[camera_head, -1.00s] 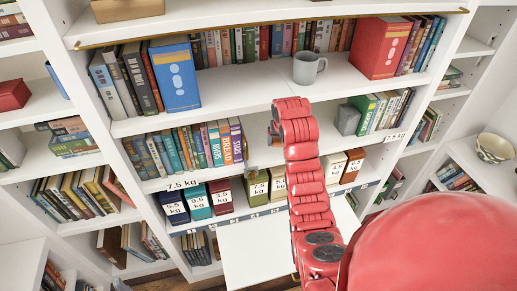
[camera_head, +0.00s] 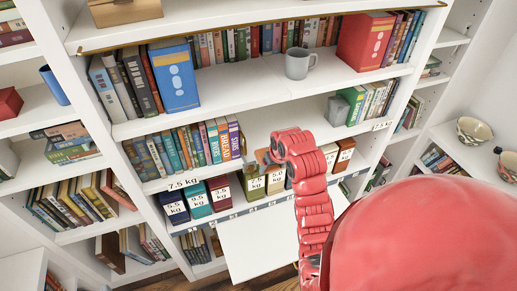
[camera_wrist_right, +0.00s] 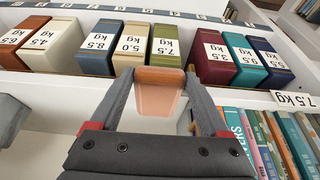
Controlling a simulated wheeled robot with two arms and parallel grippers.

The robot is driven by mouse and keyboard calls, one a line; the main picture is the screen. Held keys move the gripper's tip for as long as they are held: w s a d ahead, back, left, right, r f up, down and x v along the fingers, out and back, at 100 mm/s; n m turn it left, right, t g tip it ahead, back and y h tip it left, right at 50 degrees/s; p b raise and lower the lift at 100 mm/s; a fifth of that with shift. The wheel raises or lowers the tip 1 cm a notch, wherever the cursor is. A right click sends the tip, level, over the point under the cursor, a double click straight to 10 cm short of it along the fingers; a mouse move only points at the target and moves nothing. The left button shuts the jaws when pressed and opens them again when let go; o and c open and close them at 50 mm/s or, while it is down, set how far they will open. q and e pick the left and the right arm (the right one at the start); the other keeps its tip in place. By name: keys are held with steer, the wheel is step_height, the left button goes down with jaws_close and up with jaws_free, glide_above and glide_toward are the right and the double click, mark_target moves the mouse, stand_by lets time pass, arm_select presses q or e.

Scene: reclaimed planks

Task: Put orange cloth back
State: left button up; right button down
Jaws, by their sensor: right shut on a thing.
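My right gripper (camera_wrist_right: 157,95) is shut on a small orange cloth (camera_wrist_right: 157,78), which spans the gap between the two fingertips in the right wrist view. The cloth has a darker orange-brown upper edge and a paler peach face. In the head view the right gripper (camera_head: 262,157) is in front of the shelf with the weight-labelled boxes, near the olive 7.5 kg box (camera_head: 252,184). My left gripper is not in view.
Labelled boxes line the low shelf, including a blue 5.5 kg box (camera_head: 174,207) and a red 3.5 kg box (camera_head: 219,193). Books (camera_head: 190,145) stand just above. A grey mug (camera_head: 298,63) is on the upper shelf. A white panel (camera_head: 255,245) juts out below.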

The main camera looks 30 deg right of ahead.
mark_target(263, 150)
steer(key=w+b, duration=0.2)
steer(key=w+d+b, duration=0.1)
steer(key=w+b, duration=0.1)
steer(key=w, duration=0.1)
steer(key=w+b, duration=0.2)
steer(key=shift+w+d+f, duration=0.35)
steer(key=shift+d, duration=0.05)
steer(key=shift+w+d+r+b, duration=0.1)
steer(key=shift+w+b, duration=0.3)
steer(key=shift+b, duration=0.05)
steer(key=w+b, duration=0.1)
steer(key=w, duration=0.2)
steer(key=shift+w+d+r+b, duration=0.1)
steer(key=shift+d+r+b, duration=0.05)
steer(key=shift+d+b, duration=0.2)
steer(key=shift+f+p, duration=0.65)
steer(key=shift+p, duration=0.25)
steer(key=shift+f, duration=0.1)
